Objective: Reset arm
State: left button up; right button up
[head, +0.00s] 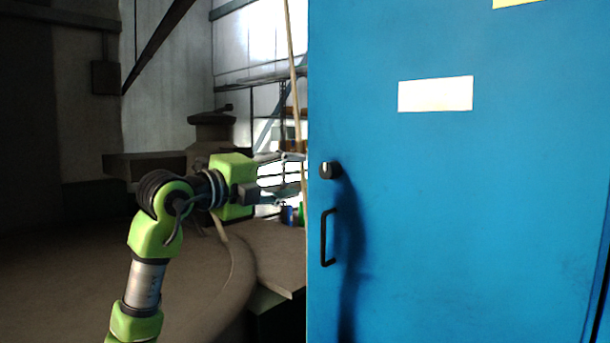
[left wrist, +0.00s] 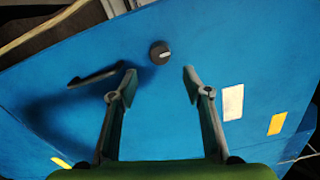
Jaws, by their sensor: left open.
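My left gripper (head: 283,179) is raised at the left edge of a blue cabinet door (head: 450,200), with its fingers pointing right. It is open and empty. In the left wrist view its two fingers (left wrist: 160,82) stand apart in front of the blue door (left wrist: 180,110). A round black knob with a pale mark (left wrist: 160,53) shows between and beyond the fingertips. The knob (head: 330,170) sits above a black bar handle (head: 328,237) on the door. The handle also shows left of the fingers in the wrist view (left wrist: 95,77). My right gripper is not in view.
A white label (head: 435,94) and part of a yellow one (head: 515,2) are on the door. A brown curved bench or platform (head: 130,260) fills the lower left. Small blue and green items (head: 292,215) lie beyond the gripper.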

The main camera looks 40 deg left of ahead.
pick_arm(q)
jog(key=shift+s, duration=0.6)
